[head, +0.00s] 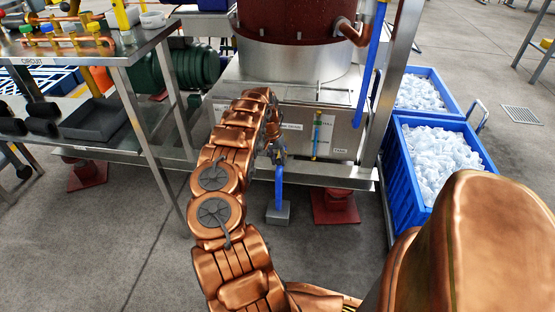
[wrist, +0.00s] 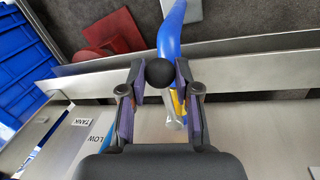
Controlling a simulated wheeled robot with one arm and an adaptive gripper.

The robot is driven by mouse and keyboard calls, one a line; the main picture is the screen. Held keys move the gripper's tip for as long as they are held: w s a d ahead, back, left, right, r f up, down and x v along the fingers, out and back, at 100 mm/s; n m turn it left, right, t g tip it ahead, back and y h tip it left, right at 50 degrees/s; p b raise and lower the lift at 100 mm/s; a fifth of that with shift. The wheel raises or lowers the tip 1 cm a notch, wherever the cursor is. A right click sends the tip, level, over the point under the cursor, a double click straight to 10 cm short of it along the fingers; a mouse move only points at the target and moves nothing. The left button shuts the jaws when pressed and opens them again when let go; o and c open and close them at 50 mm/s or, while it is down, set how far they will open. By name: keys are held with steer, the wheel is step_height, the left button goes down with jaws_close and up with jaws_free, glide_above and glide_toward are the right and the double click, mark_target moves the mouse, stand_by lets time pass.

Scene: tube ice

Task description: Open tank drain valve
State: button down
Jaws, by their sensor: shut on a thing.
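The drain valve's black ball knob (wrist: 159,73) sits between the two fingers of my gripper (wrist: 159,80) in the wrist view. The fingers are closed on the knob, with their purple pads on either side of it. A blue drain pipe (wrist: 171,35) runs beside the knob, and a yellow piece (wrist: 179,101) shows next to the right finger. In the head view the blue pipe (head: 279,185) drops from the valve area to a grey floor block (head: 278,213). My arm reaches to the tank base there and hides most of the valve.
The tank's steel base (head: 345,140) carries small labels and a vertical gauge (head: 317,135). Blue crates of ice (head: 402,185) stand at the right. A steel workbench (head: 130,55) is at the left, with a green motor (head: 190,67) behind. The floor in front is clear.

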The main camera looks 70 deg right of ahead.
steer(key=shift+w+r, duration=0.1)
steer(key=shift+w, duration=0.1)
steer(key=c, duration=1)
jaws_free()
steer(key=shift+c, duration=0.2)
steer(key=shift+o, duration=1.1)
steer(key=shift+s, duration=0.1)
step_height(320, 180, up, 12)
steer(key=w, duration=0.2)
steer(key=shift+w, duration=0.15)
